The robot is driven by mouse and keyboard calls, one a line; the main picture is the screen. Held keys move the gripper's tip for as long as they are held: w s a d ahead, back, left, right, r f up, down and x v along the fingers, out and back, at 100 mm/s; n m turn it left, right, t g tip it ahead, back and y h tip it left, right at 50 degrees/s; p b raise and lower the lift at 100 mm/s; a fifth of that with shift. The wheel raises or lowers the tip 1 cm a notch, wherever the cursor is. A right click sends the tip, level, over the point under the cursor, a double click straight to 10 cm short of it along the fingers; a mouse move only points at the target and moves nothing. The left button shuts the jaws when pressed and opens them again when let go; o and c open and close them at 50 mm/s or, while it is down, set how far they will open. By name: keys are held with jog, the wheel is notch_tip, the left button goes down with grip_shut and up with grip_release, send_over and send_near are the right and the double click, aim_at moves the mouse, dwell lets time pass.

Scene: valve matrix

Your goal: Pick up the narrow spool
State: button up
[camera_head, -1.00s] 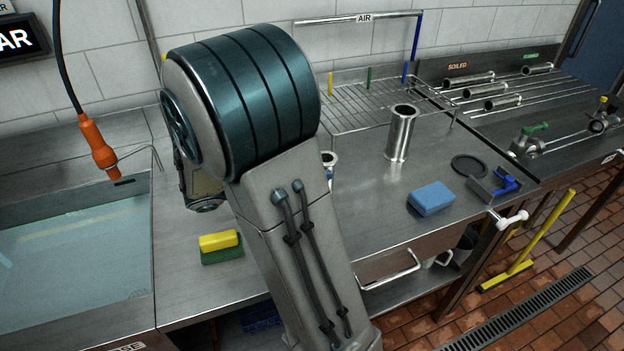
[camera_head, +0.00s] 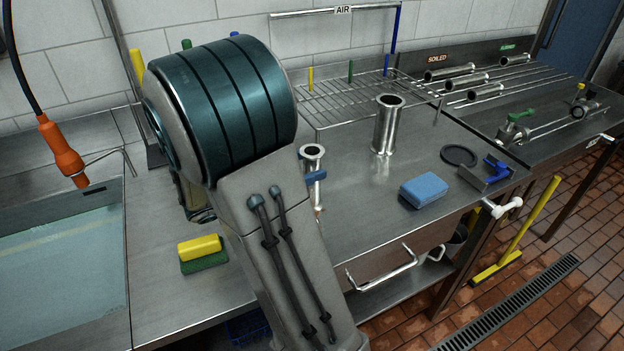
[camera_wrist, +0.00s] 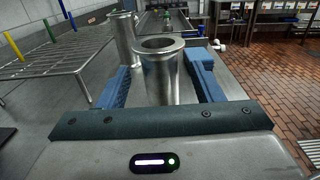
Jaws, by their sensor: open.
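The narrow spool (camera_head: 312,160) is a shiny steel tube with a flanged top, standing upright on the steel counter just right of my arm. In the wrist view the spool (camera_wrist: 160,78) stands between the two blue fingers of my gripper (camera_wrist: 161,70). The fingers are open, one on each side, and the spool's lower part is hidden by the gripper body. In the head view one blue finger shows across the spool below its rim; the rest of the gripper is hidden behind my arm. A wider steel spool (camera_head: 386,128) stands farther back, also seen in the wrist view (camera_wrist: 123,40).
A blue sponge (camera_head: 424,190), a dark ring (camera_head: 459,155) and a blue-handled clamp (camera_head: 494,173) lie to the right. A wire rack (camera_head: 345,100) is behind. A yellow-green sponge (camera_head: 200,250) and a water-filled sink (camera_head: 60,280) are on the left.

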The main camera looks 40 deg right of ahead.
aim_at(320, 163)
jog(key=x, duration=0.3)
jog(key=shift+s+d+f, duration=0.2)
jog(key=shift+d, duration=0.2)
jog(key=c, duration=1.2)
